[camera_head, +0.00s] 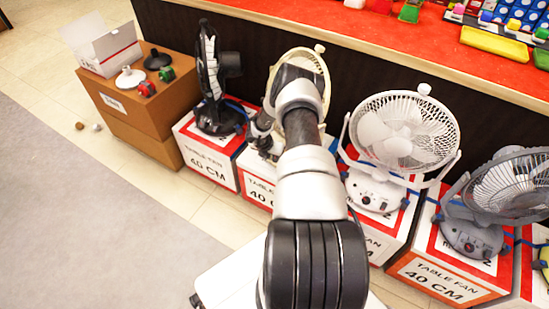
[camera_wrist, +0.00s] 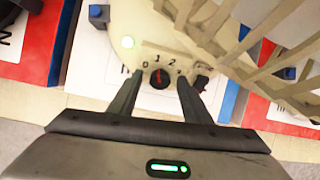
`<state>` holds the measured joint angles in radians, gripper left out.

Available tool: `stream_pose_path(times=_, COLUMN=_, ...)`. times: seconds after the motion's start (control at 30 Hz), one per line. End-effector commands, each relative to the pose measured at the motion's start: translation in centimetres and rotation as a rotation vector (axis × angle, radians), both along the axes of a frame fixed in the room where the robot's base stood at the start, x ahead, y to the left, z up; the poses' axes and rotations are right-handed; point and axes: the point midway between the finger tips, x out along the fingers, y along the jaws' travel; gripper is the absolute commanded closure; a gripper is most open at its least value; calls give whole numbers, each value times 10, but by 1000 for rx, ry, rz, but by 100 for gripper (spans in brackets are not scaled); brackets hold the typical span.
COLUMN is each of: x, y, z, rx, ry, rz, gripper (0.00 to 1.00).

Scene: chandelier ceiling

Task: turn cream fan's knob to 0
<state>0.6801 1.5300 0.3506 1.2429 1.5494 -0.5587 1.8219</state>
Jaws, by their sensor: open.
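The cream fan (camera_head: 306,55) stands behind my arm in the head view, its base mostly hidden. In the wrist view its cream base (camera_wrist: 128,22) and the bars of its guard (camera_wrist: 232,38) show. The dark round knob (camera_wrist: 159,78) has a red mark pointing roughly up the picture, near the printed 1; its exact setting is hard to tell. The digits 0, 1 and 2 are readable around it. My gripper (camera_wrist: 160,88) is open, with one finger on each side of the knob. I cannot tell whether either finger touches it.
A black fan (camera_head: 210,85) stands to the left; a white fan (camera_head: 400,135) and a grey fan (camera_head: 500,195) stand to the right, all on boxes. A red-topped counter (camera_head: 370,30) runs behind. A dark switch (camera_wrist: 202,83) sits beside the right finger. Open floor lies left.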

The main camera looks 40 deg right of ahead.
Motion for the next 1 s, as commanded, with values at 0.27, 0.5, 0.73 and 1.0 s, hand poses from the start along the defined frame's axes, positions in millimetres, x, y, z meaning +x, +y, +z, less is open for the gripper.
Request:
stream_pose_path(times=0.27, x=0, y=0, z=0, rx=0, ry=0, rz=0, gripper=71)
stream_pose_path(times=0.5, x=0, y=0, z=0, rx=0, ry=0, rz=1, gripper=97)
stream_pose_path(times=0.73, x=1, y=0, z=-1, rx=-12, ry=25, rz=31, gripper=97)
stream_pose_path(times=1.0, x=3, y=1, z=-3, rx=-54, ry=128, rz=154, gripper=97)
